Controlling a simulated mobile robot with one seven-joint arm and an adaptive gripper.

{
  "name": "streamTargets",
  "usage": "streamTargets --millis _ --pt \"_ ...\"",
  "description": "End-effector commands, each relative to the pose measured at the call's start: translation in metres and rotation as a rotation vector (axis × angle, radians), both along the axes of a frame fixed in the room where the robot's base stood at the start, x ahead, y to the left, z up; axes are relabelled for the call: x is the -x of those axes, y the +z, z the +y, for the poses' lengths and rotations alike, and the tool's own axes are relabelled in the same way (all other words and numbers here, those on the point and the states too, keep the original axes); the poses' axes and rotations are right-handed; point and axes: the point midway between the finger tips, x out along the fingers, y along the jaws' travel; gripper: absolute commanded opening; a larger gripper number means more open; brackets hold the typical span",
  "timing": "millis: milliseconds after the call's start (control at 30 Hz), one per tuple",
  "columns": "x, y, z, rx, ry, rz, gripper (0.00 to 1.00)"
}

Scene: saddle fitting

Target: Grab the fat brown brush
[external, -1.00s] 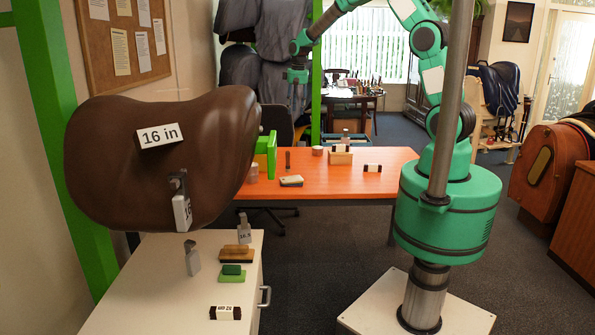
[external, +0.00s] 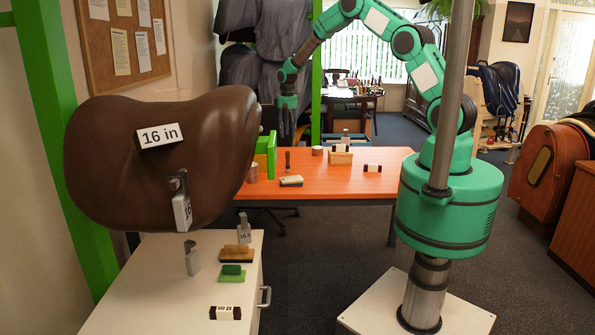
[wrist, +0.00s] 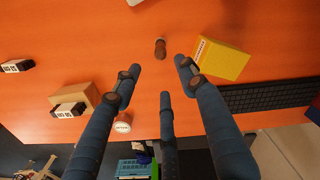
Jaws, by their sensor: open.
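A short, thick brown object (wrist: 160,47), likely the fat brown brush, is on the orange table in the wrist view, just beyond my fingertips. In the external view it is the small dark upright shape (external: 288,160) near the table's middle left. My gripper (external: 285,125) hangs above the table's far side, fingers down, apart from the object. In the wrist view my gripper (wrist: 157,72) is open and empty. A flat tan-brown brush-like block (external: 237,253) lies on the white cabinet in front.
A yellow-green box (wrist: 217,59) stands right of the brown object in the wrist view. A wooden block (wrist: 75,97), a white round container (wrist: 122,122) and a dark label block (wrist: 15,66) are to the left. A large brown saddle (external: 190,140) stands at front left.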

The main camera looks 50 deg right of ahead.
Motion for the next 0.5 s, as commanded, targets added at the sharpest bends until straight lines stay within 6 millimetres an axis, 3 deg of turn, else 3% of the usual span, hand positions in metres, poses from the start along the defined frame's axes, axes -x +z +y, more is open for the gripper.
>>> streamTargets --millis 267,500 --pt "0.001 -0.011 0.0 0.0 0.0 0.002 0.42" --pt "0.001 -0.045 0.0 0.0 0.0 0.003 0.42"
